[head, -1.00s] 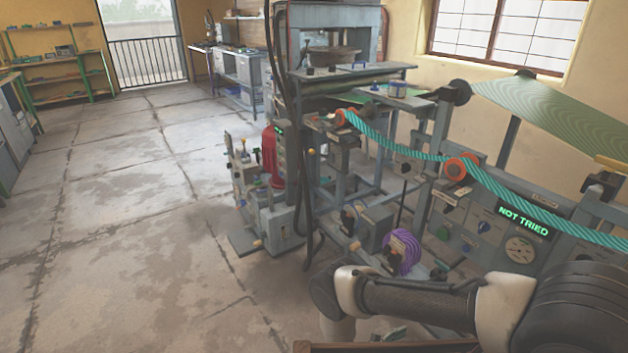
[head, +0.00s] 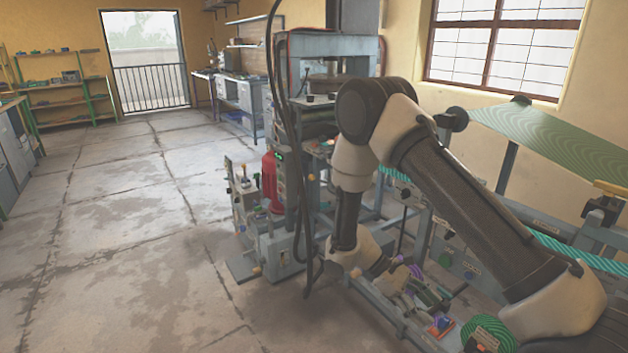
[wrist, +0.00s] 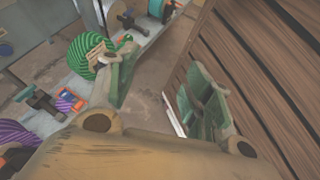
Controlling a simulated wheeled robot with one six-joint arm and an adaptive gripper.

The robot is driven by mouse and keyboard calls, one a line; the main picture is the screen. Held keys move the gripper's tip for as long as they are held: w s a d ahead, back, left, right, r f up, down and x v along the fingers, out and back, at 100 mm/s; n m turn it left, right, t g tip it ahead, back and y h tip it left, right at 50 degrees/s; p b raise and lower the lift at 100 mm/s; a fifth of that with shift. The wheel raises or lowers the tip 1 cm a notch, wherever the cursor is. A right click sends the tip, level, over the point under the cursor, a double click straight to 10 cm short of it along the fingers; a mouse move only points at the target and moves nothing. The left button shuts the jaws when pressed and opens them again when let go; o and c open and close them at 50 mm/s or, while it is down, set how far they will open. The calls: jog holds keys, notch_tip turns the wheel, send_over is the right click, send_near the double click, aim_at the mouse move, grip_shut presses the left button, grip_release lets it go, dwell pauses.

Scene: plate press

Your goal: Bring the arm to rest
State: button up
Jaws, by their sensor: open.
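My arm (head: 460,215) is raised and bent in the head view. It rises from the lower right, folds at a high elbow and drops toward the low shelf of the machine. My gripper (wrist: 165,92) is open and empty in the wrist view, with its two green-padded fingers apart and bare floor showing between them. In the head view the gripper (head: 425,293) is small and hard to make out among the things by the shelf. In the wrist view the left finger overlaps a green coil (wrist: 88,50), and the right finger is in front of brown wooden boards (wrist: 250,60).
The green coil (head: 488,334), an orange and blue device (wrist: 70,101) and a purple coil (wrist: 14,133) are close by. The plate press (head: 325,90) and a red cylinder (head: 270,177) stand behind the arm. The floor (head: 130,270) at left is clear.

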jog(key=s+d+r+m+t+y, duration=0.3)
jog(key=s+r, duration=0.1)
jog(key=r, duration=0.8)
jog(key=s+d+r+m+t+y, duration=0.3)
jog(key=s+r+m+t, duration=0.1)
jog(key=r, duration=0.8)
jog(key=s+d+r+m+t+y, duration=0.2)
jog(key=s+r, duration=0.4)
jog(key=r, duration=0.7)
jog(key=shift+s+d+m+t+y, duration=0.15)
jog(key=shift+d+m+t+y, duration=0.25)
jog(key=shift+m+t+y, duration=0.55)
